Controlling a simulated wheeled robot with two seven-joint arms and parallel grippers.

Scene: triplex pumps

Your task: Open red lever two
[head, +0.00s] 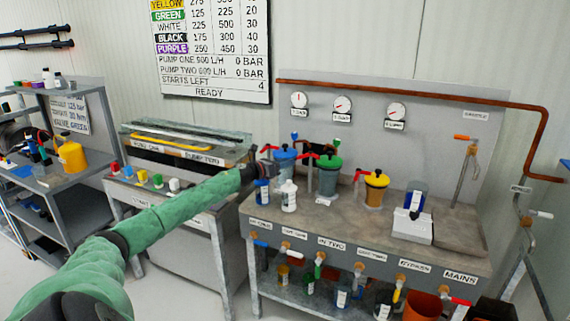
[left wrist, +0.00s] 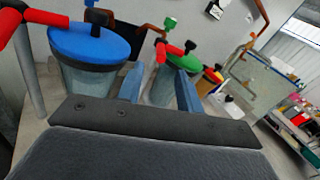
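Several canisters stand on the bench, each with a red lever beside it. The red lever by the green-lidded canister (head: 328,172), second from the left, shows in the head view (head: 304,148) and in the left wrist view (left wrist: 161,51). Another red lever (head: 268,148) stands by the blue-lidded canister (head: 285,160), and a third (head: 359,173) by the yellow one (head: 376,187). My left gripper (head: 270,168) is at the bench's left end, close to the blue canister. In the left wrist view its two fingers (left wrist: 160,90) are apart and empty, with the green canister beyond them. My right gripper is not in view.
A white bottle (head: 289,196) stands just right of my left gripper. Gauges (head: 342,103) hang on the back panel, and labelled valves (head: 318,265) line the bench front. A white box (head: 412,228) and blue-and-white container stand at the right. A copper pipe (head: 420,91) runs above.

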